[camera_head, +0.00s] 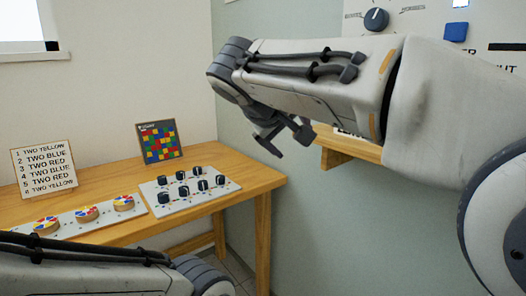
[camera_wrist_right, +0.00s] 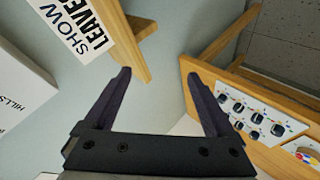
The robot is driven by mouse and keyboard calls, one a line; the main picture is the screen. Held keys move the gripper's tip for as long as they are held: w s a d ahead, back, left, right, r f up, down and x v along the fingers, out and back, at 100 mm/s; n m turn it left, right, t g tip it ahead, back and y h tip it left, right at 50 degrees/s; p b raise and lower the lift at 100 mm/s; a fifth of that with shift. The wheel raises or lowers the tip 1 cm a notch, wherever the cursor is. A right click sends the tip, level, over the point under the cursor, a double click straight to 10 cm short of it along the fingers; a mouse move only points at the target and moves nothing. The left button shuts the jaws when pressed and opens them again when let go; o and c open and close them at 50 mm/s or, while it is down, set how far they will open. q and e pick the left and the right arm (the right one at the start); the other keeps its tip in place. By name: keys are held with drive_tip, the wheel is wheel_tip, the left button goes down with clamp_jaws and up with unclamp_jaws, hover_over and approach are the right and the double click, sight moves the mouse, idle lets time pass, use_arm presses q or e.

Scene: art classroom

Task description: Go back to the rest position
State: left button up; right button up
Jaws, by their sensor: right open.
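My right arm crosses the head view from the right, raised in front of the wall panel. Its gripper (camera_head: 285,136) hangs at the arm's end, beyond the right edge of the table. In the right wrist view the right gripper (camera_wrist_right: 155,85) is open, with nothing between its two dark fingers. My left arm shows low at the left of the head view; its gripper is out of the picture.
A wooden table (camera_head: 240,185) holds a board with several black knobs (camera_head: 158,196), a board with coloured discs (camera_head: 60,227), a text card (camera_head: 45,168) and a coloured grid card (camera_head: 158,141). A wall panel (camera_head: 460,12) and a wooden ledge (camera_head: 350,147) are behind my right arm.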

drive_tip(key=s+a+f+n+g+y, duration=0.15)
drive_tip(key=s+f+g+y, duration=0.6)
drive_tip(key=s+f, duration=2.15)
wheel_tip(320, 180, up, 27)
drive_tip(key=s+g+h+p, duration=0.1)
drive_tip(key=g+p, duration=0.1)
drive_tip(key=p, duration=2.6)
drive_tip(key=shift+d+r, duration=0.2)
drive_tip(key=shift+h, duration=0.25)
